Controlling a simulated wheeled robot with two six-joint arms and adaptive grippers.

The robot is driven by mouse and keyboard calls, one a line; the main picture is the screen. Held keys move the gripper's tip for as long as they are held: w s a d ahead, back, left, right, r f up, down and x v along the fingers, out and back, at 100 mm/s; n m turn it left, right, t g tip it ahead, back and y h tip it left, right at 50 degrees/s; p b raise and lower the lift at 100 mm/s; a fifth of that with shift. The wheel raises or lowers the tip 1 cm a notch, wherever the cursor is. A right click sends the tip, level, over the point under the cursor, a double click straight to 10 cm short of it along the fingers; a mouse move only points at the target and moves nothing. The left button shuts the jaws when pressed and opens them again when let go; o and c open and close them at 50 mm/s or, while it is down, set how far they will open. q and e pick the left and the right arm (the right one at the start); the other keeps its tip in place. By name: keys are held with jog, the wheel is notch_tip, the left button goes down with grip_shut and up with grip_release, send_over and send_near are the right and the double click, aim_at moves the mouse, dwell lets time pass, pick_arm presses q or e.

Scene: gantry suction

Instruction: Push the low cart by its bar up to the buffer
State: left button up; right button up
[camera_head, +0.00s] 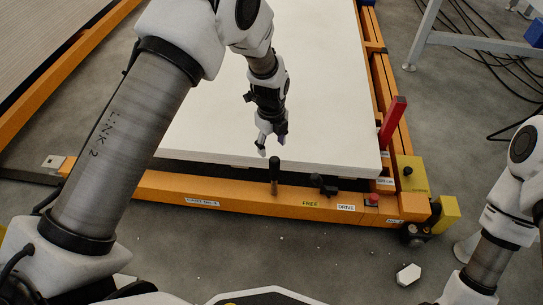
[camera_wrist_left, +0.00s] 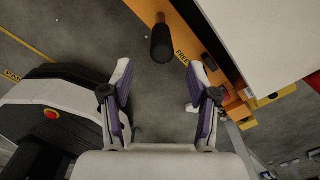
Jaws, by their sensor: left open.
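The low cart is an orange frame (camera_head: 160,187) bearing a large white slab (camera_head: 330,100). A black upright grip (camera_head: 274,172) stands on its front beam, beside a small black lever (camera_head: 322,186) near the FREE label. My left gripper (camera_head: 271,144) is open and empty, pointing down over the front edge of the slab, behind the black grip in the head view. In the left wrist view, the two fingers of my left gripper (camera_wrist_left: 158,92) are spread apart. The black grip (camera_wrist_left: 162,45) shows beyond them, not between the pads. No buffer can be made out. My right gripper is out of view.
A red upright post (camera_head: 393,120) and a yellow box (camera_head: 410,174) stand at the cart's right corner, with a yellow corner block (camera_head: 446,213) below. A white hexagonal piece (camera_head: 408,275) lies on the grey floor. Black cables (camera_head: 490,50) lie at the upper right.

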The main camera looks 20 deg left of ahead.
aim_at(275, 159)
pick_arm(q)
jog(key=shift+r, duration=0.7)
jog(key=n, duration=0.3)
jog(key=shift+w+r+n, duration=0.1)
jog(key=shift+w+n, duration=0.2)
jog(key=shift+w, duration=0.1)
jog(key=n+p, duration=0.1)
jog(key=n, duration=0.1)
jog(key=d+f+n+p, duration=0.1)
jog(key=p, duration=0.1)
jog(key=shift+n, duration=0.4)
jog(key=f+b, duration=0.1)
jog(key=f, duration=0.2)
jog(key=f+b, duration=0.1)
jog(key=f, duration=0.2)
jog(key=s+f+b, duration=0.1)
jog(key=f+b, duration=0.1)
jog(key=f, duration=0.1)
jog(key=shift+f, duration=0.4)
jog(key=shift+w, duration=0.1)
jog(key=shift+r, duration=0.1)
jog(key=c, duration=1)
